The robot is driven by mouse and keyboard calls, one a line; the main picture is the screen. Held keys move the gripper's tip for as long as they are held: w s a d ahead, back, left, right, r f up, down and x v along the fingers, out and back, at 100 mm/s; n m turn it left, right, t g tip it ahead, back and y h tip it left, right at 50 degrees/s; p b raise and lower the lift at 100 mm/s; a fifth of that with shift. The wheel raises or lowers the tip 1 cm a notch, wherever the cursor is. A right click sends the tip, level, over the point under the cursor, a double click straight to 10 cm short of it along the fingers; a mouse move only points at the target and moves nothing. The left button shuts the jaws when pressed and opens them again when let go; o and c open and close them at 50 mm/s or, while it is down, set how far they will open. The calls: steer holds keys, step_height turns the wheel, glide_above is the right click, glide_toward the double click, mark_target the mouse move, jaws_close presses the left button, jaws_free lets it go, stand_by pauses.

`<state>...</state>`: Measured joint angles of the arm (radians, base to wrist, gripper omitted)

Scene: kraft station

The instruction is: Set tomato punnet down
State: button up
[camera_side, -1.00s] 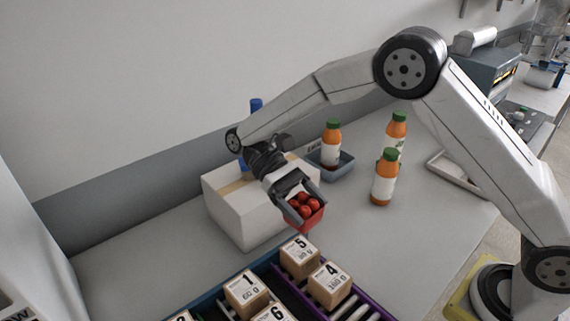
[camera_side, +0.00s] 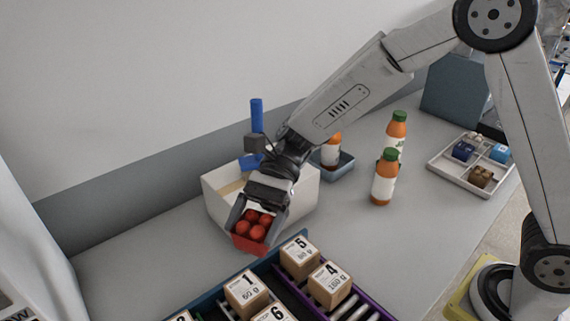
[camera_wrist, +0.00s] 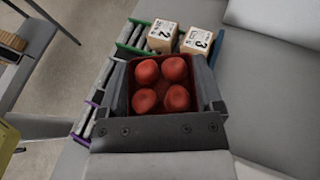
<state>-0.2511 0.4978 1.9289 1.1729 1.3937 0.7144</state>
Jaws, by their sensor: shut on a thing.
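The tomato punnet (camera_side: 244,243) is a small red tray with several red tomatoes in it. My gripper (camera_side: 257,222) is shut on it, one finger along each side. In the side view the punnet is held in front of the white box, close to the edge of the roller rack. In the wrist view the punnet (camera_wrist: 160,112) sits between the fingers (camera_wrist: 163,95), with the tomatoes facing the camera. I cannot tell whether its base touches the table.
A white box (camera_side: 222,205) stands just behind my gripper. Numbered cartons (camera_side: 300,256) stand on the roller rack (camera_side: 352,309) in front. Orange bottles (camera_side: 384,180), a blue-grey tray (camera_side: 346,163) and a white sorting tray (camera_side: 440,164) are to the right. The table in the middle right is clear.

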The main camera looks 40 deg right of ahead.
steer(key=shift+w+a+r+m+t, duration=1.8)
steer(key=shift+a+r+m+t, duration=2.05)
steer(key=shift+m+t, duration=1.25)
step_height(320, 180, down, 14)
steer(key=shift+a+r+n, duration=0.15)
steer(key=shift+a+n, duration=0.1)
steer(key=shift+n, duration=0.15)
steer(key=shift+w, duration=0.1)
steer(key=w+a+f, duration=0.2)
steer(key=w, duration=0.1)
steer(key=w+a+f, duration=0.2)
steer(key=w+f, duration=0.1)
steer(key=w+a+f, duration=0.3)
steer(key=w, duration=0.1)
steer(key=shift+w+a+f, duration=0.35)
steer(key=shift+w+f, duration=0.15)
steer(key=shift+f, duration=0.15)
steer(key=shift+f, duration=0.1)
